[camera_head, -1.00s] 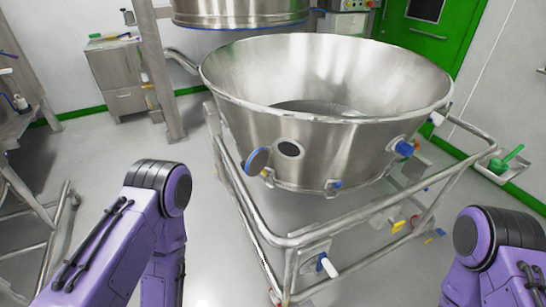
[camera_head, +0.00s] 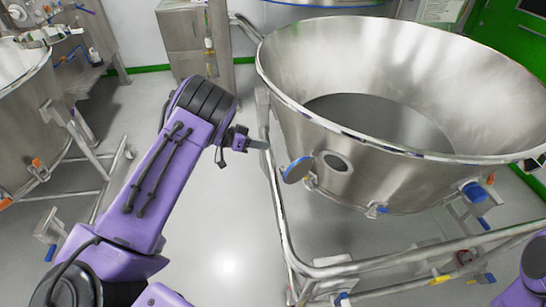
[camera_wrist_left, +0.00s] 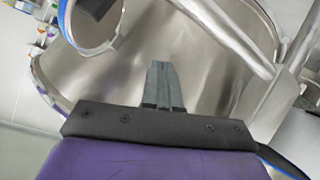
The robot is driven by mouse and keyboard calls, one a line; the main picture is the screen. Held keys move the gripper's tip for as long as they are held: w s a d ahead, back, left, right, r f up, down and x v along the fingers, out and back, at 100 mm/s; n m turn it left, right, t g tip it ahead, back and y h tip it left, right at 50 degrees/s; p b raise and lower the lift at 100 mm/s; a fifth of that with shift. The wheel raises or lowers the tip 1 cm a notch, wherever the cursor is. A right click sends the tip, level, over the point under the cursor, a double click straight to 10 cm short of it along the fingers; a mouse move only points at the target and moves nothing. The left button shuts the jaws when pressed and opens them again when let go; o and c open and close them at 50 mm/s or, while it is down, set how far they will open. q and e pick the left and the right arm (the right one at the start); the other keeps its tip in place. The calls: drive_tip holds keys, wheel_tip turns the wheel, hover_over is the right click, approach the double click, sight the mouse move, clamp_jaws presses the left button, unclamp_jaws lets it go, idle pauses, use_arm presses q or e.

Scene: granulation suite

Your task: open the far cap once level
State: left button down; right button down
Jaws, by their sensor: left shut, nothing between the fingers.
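A large steel bowl (camera_head: 420,165) stands in a tubular frame on the right of the head view. On its side, a blue-faced round cap (camera_head: 298,170) is swung out to the left of a round dark port (camera_head: 337,161). A second blue cap (camera_head: 474,192) sits on the bowl's right side and looks closed. I cannot tell which is the far cap. My left gripper (camera_head: 262,145) is shut and empty, left of the bowl and above the swung-out cap. In the left wrist view its fingers (camera_wrist_left: 158,72) are together before a steel wall. My right gripper is out of view.
The frame's rails (camera_head: 285,235) run below the bowl. A second steel vessel (camera_head: 32,120) stands at the left, and a steel cabinet (camera_head: 182,45) at the back. The floor (camera_head: 215,215) between the vessels is clear.

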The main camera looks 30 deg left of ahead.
use_arm(q)
drive_tip(key=s+a+r+m+g+y, duration=0.2)
drive_tip(key=a+r+g, duration=0.1)
drive_tip(key=r+g, duration=0.3)
drive_tip(key=shift+g, duration=0.6)
drive_tip(key=p+x, duration=0.1)
drive_tip(key=x, duration=0.9)
drive_tip(key=shift+d+f+p, duration=0.1)
drive_tip(key=shift+f+p, duration=0.2)
drive_tip(key=shift+f, duration=0.05)
drive_tip(key=shift+s+d+r+p, duration=0.1)
drive_tip(key=shift+s+d+p, duration=0.25)
drive_tip(key=shift+d, duration=0.25)
drive_tip(key=shift+s+d+p, duration=0.3)
drive_tip(key=shift+d+p, duration=0.05)
drive_tip(key=shift+d, duration=0.2)
drive_tip(key=shift+s+d, duration=0.35)
drive_tip(key=shift+d, duration=0.15)
drive_tip(key=shift+w+f, duration=0.1)
drive_tip(key=shift+f, duration=0.15)
